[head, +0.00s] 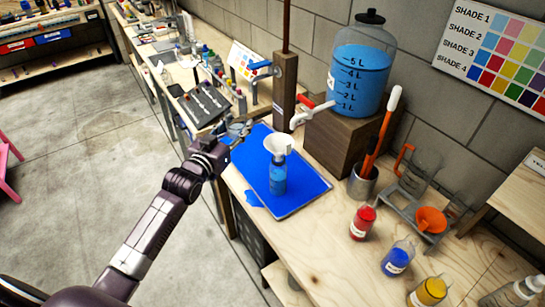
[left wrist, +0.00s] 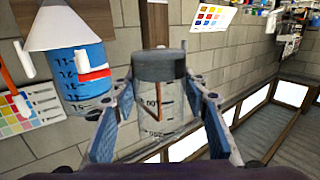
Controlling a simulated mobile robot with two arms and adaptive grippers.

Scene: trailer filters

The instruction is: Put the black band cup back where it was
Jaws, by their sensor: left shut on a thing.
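My left gripper (head: 228,142) is at the left edge of the workbench, beside the blue tray (head: 310,199). In the left wrist view, the left gripper (left wrist: 161,128) is shut on the black band cup (left wrist: 160,98), a clear cup with printed marks and a broad dark band. The fingers press on both sides of it. That view looks turned upside down, with the band at the picture top. In the head view the cup is too small and covered to make out clearly. My right gripper is not in view.
A white funnel (head: 279,143) sits on a blue bottle (head: 278,177) on the tray. A large jug (head: 361,80) of blue liquid with a tap stands on a wooden block (head: 340,143). A grey rack (head: 417,208), an orange funnel (head: 431,220) and small paint bottles stand to the right.

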